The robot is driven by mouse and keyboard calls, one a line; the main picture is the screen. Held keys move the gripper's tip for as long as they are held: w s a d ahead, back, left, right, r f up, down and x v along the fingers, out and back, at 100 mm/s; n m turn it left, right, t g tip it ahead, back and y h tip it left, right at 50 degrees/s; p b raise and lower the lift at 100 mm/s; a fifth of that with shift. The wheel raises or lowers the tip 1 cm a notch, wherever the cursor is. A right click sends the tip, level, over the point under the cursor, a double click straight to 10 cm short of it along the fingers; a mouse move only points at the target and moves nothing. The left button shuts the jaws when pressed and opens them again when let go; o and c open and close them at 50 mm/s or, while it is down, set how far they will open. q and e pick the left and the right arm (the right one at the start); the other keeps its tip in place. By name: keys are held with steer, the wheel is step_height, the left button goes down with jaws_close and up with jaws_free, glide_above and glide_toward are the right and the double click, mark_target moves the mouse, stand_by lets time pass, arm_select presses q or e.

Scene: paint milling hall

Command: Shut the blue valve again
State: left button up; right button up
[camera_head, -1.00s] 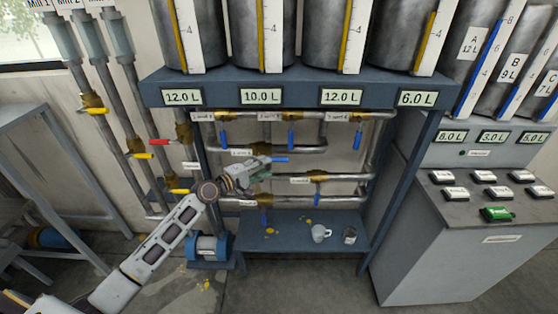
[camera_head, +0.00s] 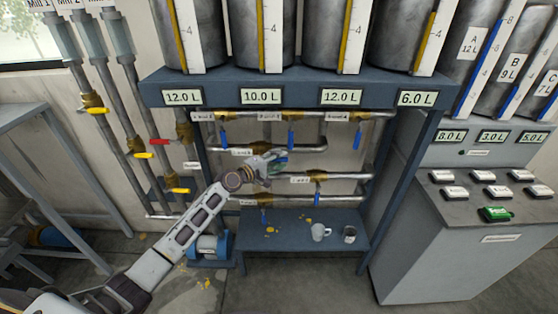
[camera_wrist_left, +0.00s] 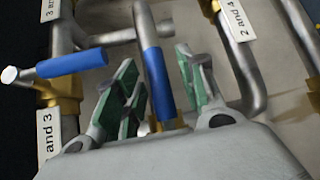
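My left gripper (camera_head: 279,162) is in front of the pipe rack, at a valve on the middle pipes. In the left wrist view its two green-padded fingers (camera_wrist_left: 162,88) are apart, with a blue valve handle (camera_wrist_left: 157,80) between them. A gap shows on the right side of that handle; whether the left pad touches it I cannot tell. In the head view the gripper mostly hides this handle. A second blue handle (camera_wrist_left: 72,64) lies to the left, outside the fingers. My right gripper is not in view.
Other blue handles hang at the upper pipes (camera_head: 291,138) and lower right (camera_head: 316,198). A bench (camera_head: 290,242) below bears a white mug (camera_head: 320,232) and a small can (camera_head: 349,235). Yellow and red valves (camera_head: 160,142) are on the left pipes. A control console (camera_head: 470,215) stands right.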

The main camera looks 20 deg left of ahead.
arm_select(q)
steer(key=shift+w+d, duration=0.15)
steer(key=shift+w, duration=0.1)
steer(key=shift+c, duration=0.5)
jaws_close()
